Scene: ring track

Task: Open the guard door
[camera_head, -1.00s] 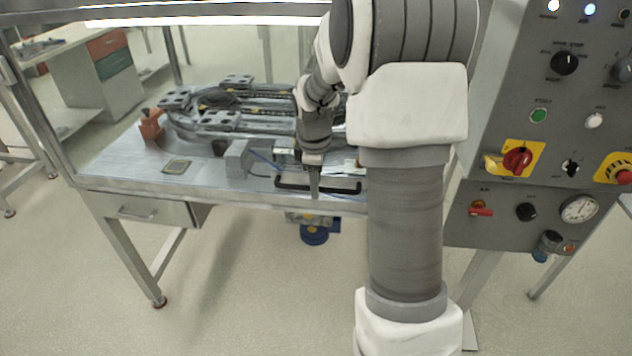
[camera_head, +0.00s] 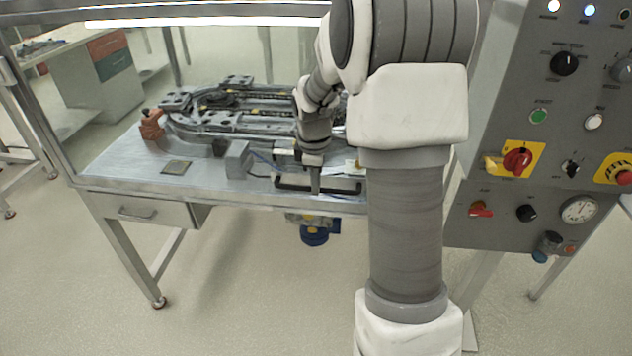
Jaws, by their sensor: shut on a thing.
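The guard door (camera_head: 215,60) is a clear panel in a metal frame over the front of the ring track cell. Its black bar handle (camera_head: 290,185) is low, near the table's front edge. My gripper (camera_head: 315,190) points down at the handle and is shut on it, around the middle of the bar. My forearm and wrist hide part of the handle's surroundings and the right part of the door. The door's lower edge is hard to make out, and I cannot tell whether it stands clear of the table.
Behind the panel, the ring track (camera_head: 245,105) carries several grey carriers, with an orange part (camera_head: 152,125) at its left. A grey control panel (camera_head: 535,130) with knobs and a gauge stands close at right. A drawer (camera_head: 140,212) is below the table. The floor in front is clear.

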